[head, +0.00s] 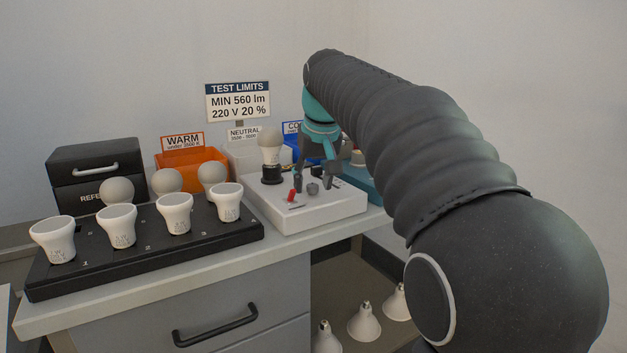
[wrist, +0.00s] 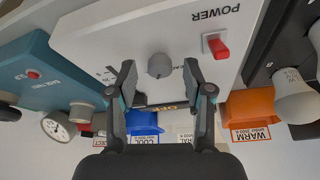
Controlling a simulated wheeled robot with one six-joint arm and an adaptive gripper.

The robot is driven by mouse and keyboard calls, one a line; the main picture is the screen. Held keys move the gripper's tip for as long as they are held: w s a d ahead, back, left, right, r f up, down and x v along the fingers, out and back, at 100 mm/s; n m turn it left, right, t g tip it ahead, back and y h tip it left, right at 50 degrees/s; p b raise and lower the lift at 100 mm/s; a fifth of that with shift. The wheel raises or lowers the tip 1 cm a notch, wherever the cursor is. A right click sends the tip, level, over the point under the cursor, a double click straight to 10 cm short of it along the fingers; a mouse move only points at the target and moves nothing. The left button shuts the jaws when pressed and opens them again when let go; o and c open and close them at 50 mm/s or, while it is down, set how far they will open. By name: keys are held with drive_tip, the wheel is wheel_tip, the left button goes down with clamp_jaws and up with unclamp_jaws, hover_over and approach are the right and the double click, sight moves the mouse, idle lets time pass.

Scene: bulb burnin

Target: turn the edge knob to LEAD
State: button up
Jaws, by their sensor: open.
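The small grey round knob (head: 313,188) sits on the white tester box (head: 318,219), near its front edge. In the wrist view the knob (wrist: 159,65) lies between my two spread fingers. My gripper (head: 314,178) is open above the box, and in the wrist view (wrist: 159,74) a gap shows on each side of the knob. I cannot tell whether the fingertips are down at knob height.
A red POWER switch (wrist: 218,46) is close beside the knob. A bulb (head: 270,146) stands in the box's socket. A black tray (head: 150,262) of bulbs stands left, a teal box (wrist: 38,78) on the other side. Orange (wrist: 250,104) and blue (wrist: 143,122) bins stand behind.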

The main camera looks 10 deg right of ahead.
clamp_jaws()
drive_tip(key=shift+r+n, duration=0.1)
drive_tip(key=shift+n, duration=0.2)
drive_tip(key=shift+d+r+n+y+p, duration=0.15)
drive_tip(key=shift+n+y+p, duration=0.35)
drive_tip(key=shift+n+p, duration=0.45)
drive_tip(key=shift+d+n+g+y+p, duration=0.1)
drive_tip(key=shift+n+g+y+p, duration=0.45)
drive_tip(key=shift+n, duration=0.7)
drive_tip(key=n, duration=0.1)
drive_tip(key=n+y, duration=0.1)
drive_tip(key=n, duration=0.1)
drive_tip(key=shift+w+f+n+p, duration=0.2)
drive_tip(key=shift+n+p, duration=0.1)
drive_tip(key=shift+p, duration=0.1)
drive_tip(key=shift+d+n+g+y, duration=0.1)
drive_tip(key=shift+n+g+y, duration=0.4)
drive_tip(key=shift+n, duration=1.1)
drive_tip(key=shift+g, duration=0.25)
